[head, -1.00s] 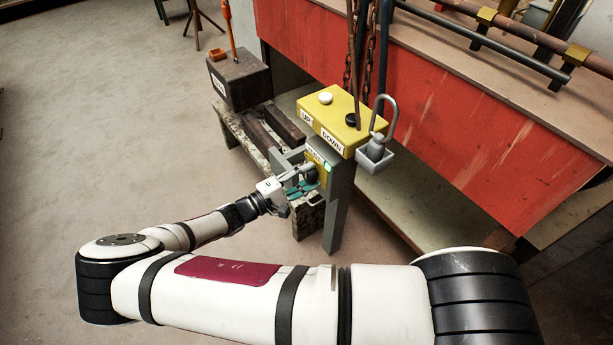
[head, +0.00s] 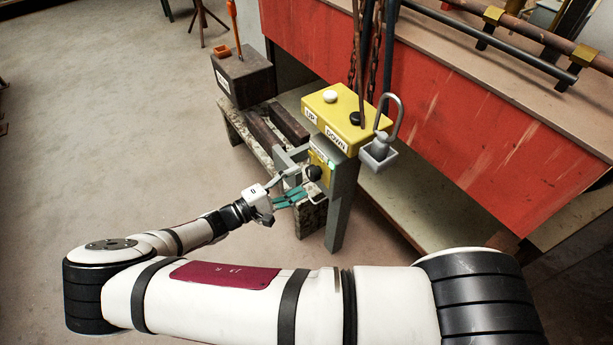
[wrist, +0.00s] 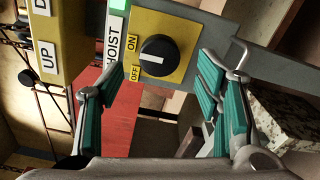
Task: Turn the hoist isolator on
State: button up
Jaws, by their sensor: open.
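The hoist isolator is a yellow plate (wrist: 187,30) on a grey post, with a round black knob (wrist: 160,58) in its middle. The knob carries a white bar that lies nearly level in the wrist view, its end towards the side with the ON and OFF labels. The knob also shows in the head view (head: 313,173). A green lamp (head: 330,164) is lit beside the plate. My gripper (head: 298,187) is open and empty, facing the knob. Its teal-padded fingers stand either side of the knob in the wrist view, apart from it.
A yellow UP/DOWN button box (head: 345,118) sits above the isolator, with chains behind it. A grey holder with a looped shackle (head: 380,152) is at its right. A dark block (head: 242,78) stands on the bench at left. Open floor lies left.

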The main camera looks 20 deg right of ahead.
jog(key=v, duration=0.6)
jog(key=shift+a, duration=0.4)
jog(key=shift+s+r, duration=0.1)
jog(key=shift+s, duration=0.05)
jog(key=s+d+r+m+g+y, duration=0.2)
jog(key=s+d+r+g+y, duration=0.15)
jog(key=r, duration=0.55)
jog(key=s+d+r+m+g+y, duration=0.2)
jog(key=s+r+y, duration=0.25)
jog(key=r, duration=0.45)
jog(key=s+d+r+m+g+y, duration=0.25)
jog(key=s+r+y, duration=0.2)
jog(key=r, duration=0.45)
jog(key=s+d+r+t+y, duration=0.2)
jog(key=s+r, duration=0.2)
jog(key=s, duration=0.5)
jog(key=s+d+r+t+y, duration=0.2)
jog(key=s+r+t+y, duration=0.15)
jog(key=s, duration=0.45)
notch_tip(320, 180, up, 18)
jog(key=t+p, duration=0.2)
jog(key=p, duration=1.3)
jog(key=shift+a+f+n+h, duration=0.2)
jog(key=shift+n+h, duration=0.1)
jog(key=shift+n, duration=0.05)
